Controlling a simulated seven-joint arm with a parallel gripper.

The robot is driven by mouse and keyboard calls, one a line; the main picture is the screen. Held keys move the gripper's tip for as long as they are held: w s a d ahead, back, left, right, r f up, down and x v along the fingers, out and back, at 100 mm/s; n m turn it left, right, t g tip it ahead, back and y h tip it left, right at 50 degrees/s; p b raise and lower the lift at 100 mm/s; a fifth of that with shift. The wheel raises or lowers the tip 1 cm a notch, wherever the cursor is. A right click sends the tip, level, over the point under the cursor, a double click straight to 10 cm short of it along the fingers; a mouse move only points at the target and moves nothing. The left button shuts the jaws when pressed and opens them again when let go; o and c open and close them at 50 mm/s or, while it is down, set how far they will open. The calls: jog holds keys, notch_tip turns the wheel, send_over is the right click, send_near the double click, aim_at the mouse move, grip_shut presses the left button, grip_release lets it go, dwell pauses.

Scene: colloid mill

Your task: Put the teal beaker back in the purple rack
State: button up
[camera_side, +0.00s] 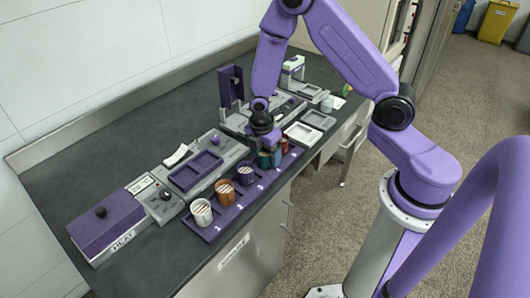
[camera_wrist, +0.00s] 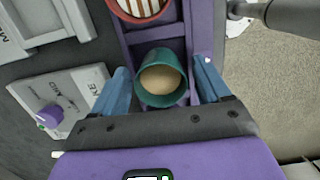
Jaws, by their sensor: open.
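The teal beaker (camera_wrist: 160,78) stands between my gripper's two blue fingers in the wrist view, with pale brown contents. The gripper (camera_wrist: 162,68) is open, with a gap on each side of the beaker. The beaker is over or in a slot of the purple rack (camera_wrist: 150,37); how deep it sits I cannot tell. In the side view, my gripper (camera_side: 266,150) is low over the far part of the rack (camera_side: 212,235), and the teal beaker (camera_side: 264,160) is partly hidden by it.
A red beaker (camera_wrist: 145,8) with a striped top is next to the teal one. White (camera_side: 201,212), orange (camera_side: 225,193) and purple (camera_side: 245,175) beakers stand nearer in the rack. Grey trays (camera_side: 302,134) lie beyond. Purple-topped equipment (camera_side: 195,170) lines the bench to the left.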

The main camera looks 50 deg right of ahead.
aim_at(262, 167)
notch_tip(262, 167, up, 12)
jog(key=a, duration=0.1)
jog(key=s+a+r+m, duration=0.1)
jog(key=s+r, duration=0.2)
jog(key=s, duration=0.5)
jog(key=s+a+r+m+y, duration=0.1)
jog(key=s+a+r+m, duration=0.1)
jog(key=s, duration=0.6)
jog(key=s+a+r+m, duration=0.2)
jog(key=s+r, duration=0.2)
jog(key=s, duration=0.5)
jog(key=shift+r+y, duration=0.35)
jog(key=shift+y, duration=0.05)
dwell(0.4)
